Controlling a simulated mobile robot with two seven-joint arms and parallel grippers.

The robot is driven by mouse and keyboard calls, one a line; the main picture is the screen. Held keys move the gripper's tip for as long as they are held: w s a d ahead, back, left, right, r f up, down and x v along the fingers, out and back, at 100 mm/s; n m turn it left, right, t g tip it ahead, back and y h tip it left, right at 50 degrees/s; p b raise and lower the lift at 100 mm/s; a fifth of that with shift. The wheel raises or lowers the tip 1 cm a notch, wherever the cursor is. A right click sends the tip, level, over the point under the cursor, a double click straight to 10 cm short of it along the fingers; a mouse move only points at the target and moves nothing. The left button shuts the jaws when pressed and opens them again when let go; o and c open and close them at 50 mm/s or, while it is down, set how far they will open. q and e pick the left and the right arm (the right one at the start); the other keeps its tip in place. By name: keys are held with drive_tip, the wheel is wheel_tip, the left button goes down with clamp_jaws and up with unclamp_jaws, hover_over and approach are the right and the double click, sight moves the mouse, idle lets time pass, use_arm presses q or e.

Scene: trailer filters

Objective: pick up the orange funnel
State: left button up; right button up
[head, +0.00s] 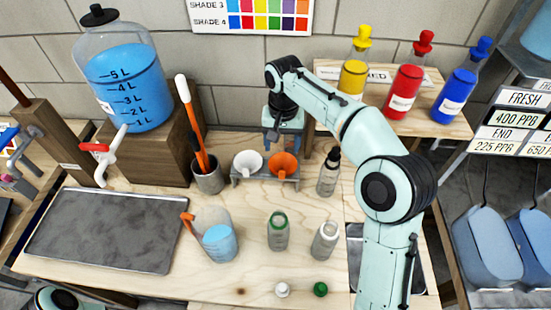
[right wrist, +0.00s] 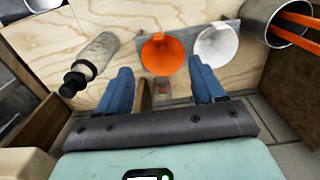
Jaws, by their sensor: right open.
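The orange funnel (head: 284,164) sits in a grey rack at the back of the workbench, beside a white funnel (head: 248,163). In the right wrist view the orange funnel (right wrist: 163,54) shows its wide mouth, with the white funnel (right wrist: 216,46) to its right. My right gripper (head: 284,140) hangs over the rack, just behind and above the orange funnel. In the right wrist view its blue fingers (right wrist: 163,85) are spread and empty, with the orange funnel lying ahead between their lines. My left gripper is not clearly shown.
A dark-capped dropper bottle (head: 328,174) stands right of the rack. A metal cup (head: 208,177) with orange-handled tools stands left. A jug of blue liquid (head: 214,238) and two bottles (head: 278,231) stand in front. A shelf (head: 440,118) with coloured bottles is behind right.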

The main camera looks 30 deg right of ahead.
drive_tip(key=b, duration=0.1)
hover_over(282, 172)
wheel_tip(282, 172, down, 6)
drive_tip(key=shift+s+d+f, duration=0.1)
drive_tip(key=shift+f, duration=0.7)
drive_tip(key=f, duration=0.5)
drive_tip(key=shift+w+b, duration=0.3)
drive_tip(key=shift+b, duration=0.1)
use_arm(q)
drive_tip(key=shift+s+f, duration=0.85)
drive_tip(key=shift+f, duration=0.3)
use_arm(e)
clamp_jaws()
